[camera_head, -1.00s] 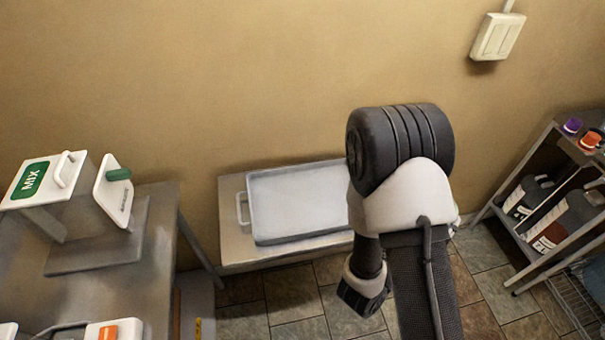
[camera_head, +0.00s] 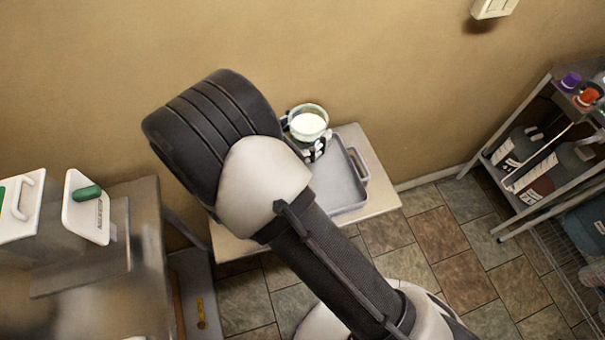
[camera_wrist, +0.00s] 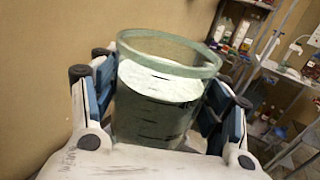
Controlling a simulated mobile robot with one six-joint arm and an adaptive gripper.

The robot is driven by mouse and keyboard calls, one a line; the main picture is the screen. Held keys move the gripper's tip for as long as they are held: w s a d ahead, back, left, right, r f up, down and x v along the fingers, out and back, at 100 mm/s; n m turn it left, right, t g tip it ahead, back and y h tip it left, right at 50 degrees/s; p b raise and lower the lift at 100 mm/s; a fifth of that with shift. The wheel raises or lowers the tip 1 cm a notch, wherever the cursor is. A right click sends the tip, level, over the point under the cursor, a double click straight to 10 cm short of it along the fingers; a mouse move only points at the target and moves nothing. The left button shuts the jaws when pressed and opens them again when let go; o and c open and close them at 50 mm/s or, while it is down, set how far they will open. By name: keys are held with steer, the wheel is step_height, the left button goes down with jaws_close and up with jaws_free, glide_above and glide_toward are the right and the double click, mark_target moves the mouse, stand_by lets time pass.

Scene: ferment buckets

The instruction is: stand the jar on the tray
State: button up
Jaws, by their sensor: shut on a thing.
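The jar (camera_head: 308,124) is a greenish clear vessel with a thick rim and white contents. It is upright or nearly so, at the far side of the grey tray (camera_head: 361,163) in the head view. I cannot tell whether its base touches anything. In the wrist view the jar (camera_wrist: 158,105) fills the space between the blue-padded fingers of my gripper (camera_wrist: 160,98), which is shut on it. In the head view my gripper (camera_head: 316,148) shows only in part beside the jar. My arm hides the left part of the tray.
The tray lies on a low pale bench (camera_head: 378,199) against the tan wall. A metal table (camera_head: 145,250) with white equipment stands at left. A shelf rack (camera_head: 535,195) with bottles stands at right. Tiled floor between bench and rack is clear.

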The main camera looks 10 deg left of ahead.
step_height(320, 180, down, 18)
steer(key=b, duration=0.4)
steer(key=shift+w+r, duration=0.1)
steer(key=shift+r, duration=0.15)
steer(key=shift+f+b, duration=0.15)
steer(key=shift+b, duration=0.15)
steer(key=o, duration=1.7)
steer(key=shift+o, duration=0.2)
